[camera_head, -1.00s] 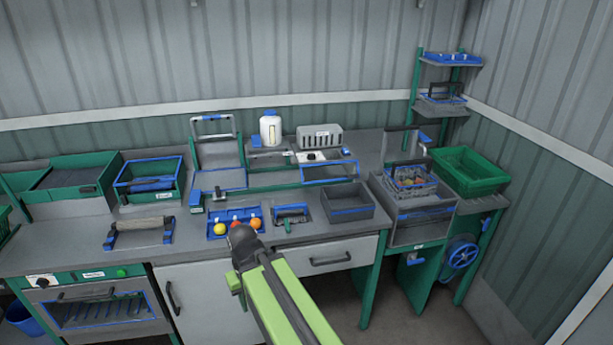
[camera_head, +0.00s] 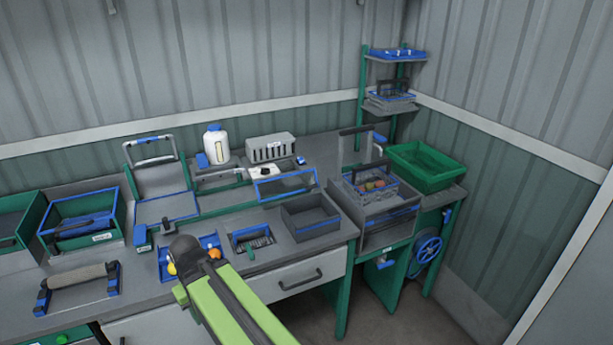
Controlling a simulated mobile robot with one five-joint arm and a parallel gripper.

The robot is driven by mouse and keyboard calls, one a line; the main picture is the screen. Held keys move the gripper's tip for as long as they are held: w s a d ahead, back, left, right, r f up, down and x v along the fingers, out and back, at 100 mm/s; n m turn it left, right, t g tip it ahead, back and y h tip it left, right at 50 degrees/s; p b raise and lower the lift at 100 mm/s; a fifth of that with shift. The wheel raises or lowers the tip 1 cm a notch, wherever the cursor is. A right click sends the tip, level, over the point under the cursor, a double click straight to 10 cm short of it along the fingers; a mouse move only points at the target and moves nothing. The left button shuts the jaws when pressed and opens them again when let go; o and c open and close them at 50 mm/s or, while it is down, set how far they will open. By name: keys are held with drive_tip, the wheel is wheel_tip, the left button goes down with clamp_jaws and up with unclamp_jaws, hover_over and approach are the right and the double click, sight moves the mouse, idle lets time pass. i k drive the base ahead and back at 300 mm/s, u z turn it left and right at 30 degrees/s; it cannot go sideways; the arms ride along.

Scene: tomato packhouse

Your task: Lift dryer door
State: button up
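No part in view is plainly marked as the dryer door. A grey front with a slatted, blue-edged window and a handle, below the counter at the lower left a second ago, is now out of the picture. Only the top of its green control panel (camera_head: 60,337) shows at the bottom left edge. My green and black arm reaches up from the bottom over the counter front, ending in a dark rounded joint. My gripper is not visible, so its state and any contact are hidden.
A hinged unit (camera_head: 165,208) with a raised, handled lid stands on the counter. A roller on a blue-ended stand (camera_head: 113,279) is at left. At right are a grey box (camera_head: 318,226), a basket of tomatoes (camera_head: 350,190) and a green crate (camera_head: 463,172). Floor is free at lower right.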

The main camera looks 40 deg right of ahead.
sight(315, 186)
drive_tip(key=i, duration=1.15)
drive_tip(key=u, duration=0.1)
